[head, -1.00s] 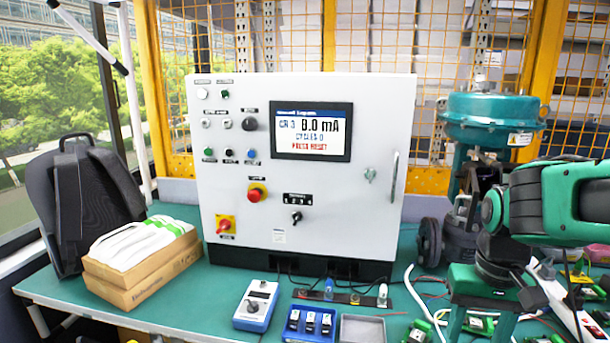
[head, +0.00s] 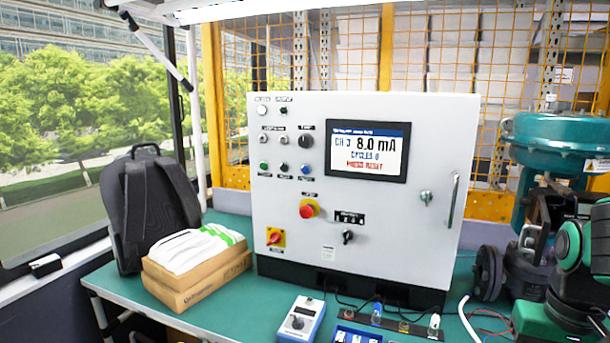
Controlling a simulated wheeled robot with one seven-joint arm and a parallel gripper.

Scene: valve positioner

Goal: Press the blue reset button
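The blue reset button (head: 305,170) is a small round button on the front of the white control cabinet (head: 400,235). It is the right one in a row with a green button (head: 264,166) and a black button (head: 284,167). The cabinet's screen (head: 366,150) reads CH 3, 8.0 mA, CYCLES 0, PRESS RESET in red. My gripper is not in view. Parts of my green and black arm show at the right edge, well apart from the button.
A red emergency stop (head: 308,209) and a red-yellow rotary switch (head: 275,237) sit below the buttons. A backpack (head: 150,210) and a cardboard box (head: 197,277) stand at left. A blue-white handheld device (head: 301,320) lies in front. A teal actuator (head: 555,140) stands at right.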

